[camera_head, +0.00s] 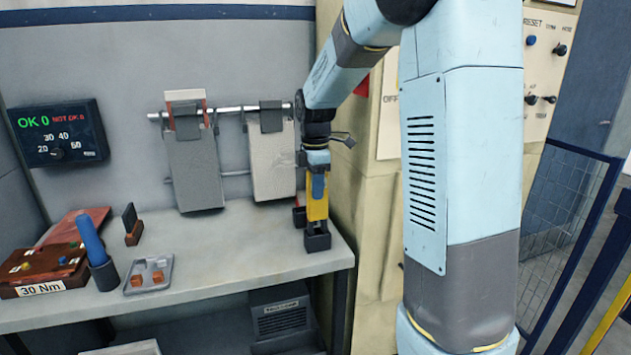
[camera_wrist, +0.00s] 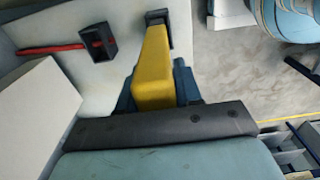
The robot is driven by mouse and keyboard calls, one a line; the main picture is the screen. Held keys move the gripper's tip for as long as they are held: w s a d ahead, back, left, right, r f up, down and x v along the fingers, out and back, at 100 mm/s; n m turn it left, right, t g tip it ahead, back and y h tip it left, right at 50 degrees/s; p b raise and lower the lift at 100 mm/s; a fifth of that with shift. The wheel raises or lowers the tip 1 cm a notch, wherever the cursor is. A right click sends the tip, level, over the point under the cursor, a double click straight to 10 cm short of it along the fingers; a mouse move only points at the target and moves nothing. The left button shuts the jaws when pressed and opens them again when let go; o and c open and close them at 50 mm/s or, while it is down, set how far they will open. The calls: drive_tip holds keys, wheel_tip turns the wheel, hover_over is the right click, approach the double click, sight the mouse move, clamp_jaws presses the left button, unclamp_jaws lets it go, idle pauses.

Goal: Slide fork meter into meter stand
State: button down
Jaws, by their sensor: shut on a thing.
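My gripper (camera_head: 318,184) points down over the right end of the bench and is shut on a yellow meter (camera_head: 317,208). In the wrist view the yellow body (camera_wrist: 153,66) sits between the blue fingers of my gripper (camera_wrist: 156,84). A black, notched piece (camera_head: 317,241) is at the meter's lower end, close to the bench's right front edge. It also shows in the wrist view (camera_wrist: 158,17). I cannot tell whether this piece is the meter's fork or the stand. Its contact with the bench is unclear.
A red bar with a black block (camera_wrist: 98,42) lies beside the meter. Two grey panels (camera_head: 194,175) hang from a rail behind. A grey tray (camera_head: 150,287), a blue-handled tool (camera_head: 90,240) and a red-brown box (camera_head: 40,275) stand at the left. The bench middle is clear.

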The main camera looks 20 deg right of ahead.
drive_tip(key=shift+f, duration=2.35)
drive_tip(key=c, duration=0.7)
unclamp_jaws()
